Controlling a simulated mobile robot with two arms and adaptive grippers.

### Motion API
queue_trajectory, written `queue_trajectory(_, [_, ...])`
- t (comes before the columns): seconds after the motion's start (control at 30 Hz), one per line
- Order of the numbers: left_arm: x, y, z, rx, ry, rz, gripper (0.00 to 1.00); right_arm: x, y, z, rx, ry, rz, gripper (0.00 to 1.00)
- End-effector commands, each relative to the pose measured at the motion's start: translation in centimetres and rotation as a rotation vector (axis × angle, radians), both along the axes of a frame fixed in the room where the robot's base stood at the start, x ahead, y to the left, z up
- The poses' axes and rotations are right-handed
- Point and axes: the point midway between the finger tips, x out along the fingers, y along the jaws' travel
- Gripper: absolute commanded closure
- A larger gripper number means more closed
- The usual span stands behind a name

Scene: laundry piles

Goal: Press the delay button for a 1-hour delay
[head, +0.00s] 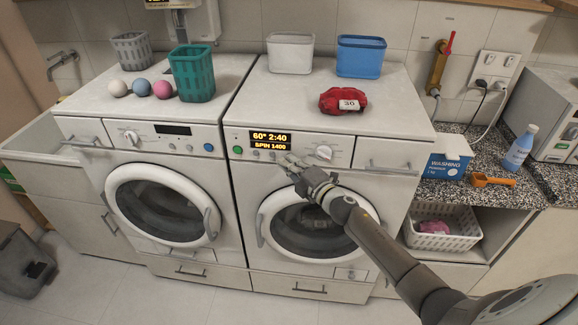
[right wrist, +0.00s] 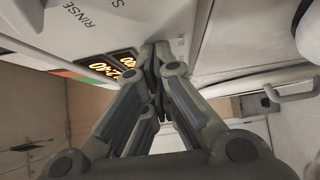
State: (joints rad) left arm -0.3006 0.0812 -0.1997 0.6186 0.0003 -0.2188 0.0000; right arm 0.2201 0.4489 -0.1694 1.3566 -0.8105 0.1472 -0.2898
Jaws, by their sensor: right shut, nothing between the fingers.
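The right washing machine (head: 345,200) has a lit display (head: 270,141) reading "60° 2:40" and "SPIN 1400". My left gripper is not in view.
A green button (head: 237,150) and a dial (head: 323,152) flank the display. A second washer (head: 90,135) stands left, its display dark. A red bundle tagged 30 (head: 342,100), white bin (head: 290,54) and blue bin (head: 360,57) sit on top. A detergent box (head: 447,158) stands right.

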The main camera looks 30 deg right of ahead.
Motion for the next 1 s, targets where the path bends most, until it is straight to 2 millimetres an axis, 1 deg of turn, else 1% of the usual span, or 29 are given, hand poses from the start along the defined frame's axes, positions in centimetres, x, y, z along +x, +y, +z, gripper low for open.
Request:
queue_trajectory(0.03, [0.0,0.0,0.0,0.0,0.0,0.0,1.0,0.1,-0.7,0.7,-0.003,-0.01,-0.014,1.0])
queue_trajectory(0.17, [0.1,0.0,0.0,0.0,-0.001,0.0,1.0,-0.9,-1.0,0.7,-0.004,-0.01,-0.014,1.0])
queue_trajectory(0.5, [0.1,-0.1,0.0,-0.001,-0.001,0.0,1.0,-5.6,-1.2,0.3,-0.003,-0.004,-0.004,1.0])
queue_trajectory(0.63, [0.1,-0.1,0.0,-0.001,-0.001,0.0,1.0,-7.0,-1.3,0.2,-0.001,-0.003,-0.002,1.0])
queue_trajectory(0.8, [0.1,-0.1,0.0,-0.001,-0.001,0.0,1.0,-8.0,-1.4,0.3,-0.002,-0.004,-0.001,1.0])
queue_trajectory(1.0, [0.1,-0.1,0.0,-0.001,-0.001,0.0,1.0,-8.3,-1.4,0.3,-0.002,-0.004,0.0,1.0])
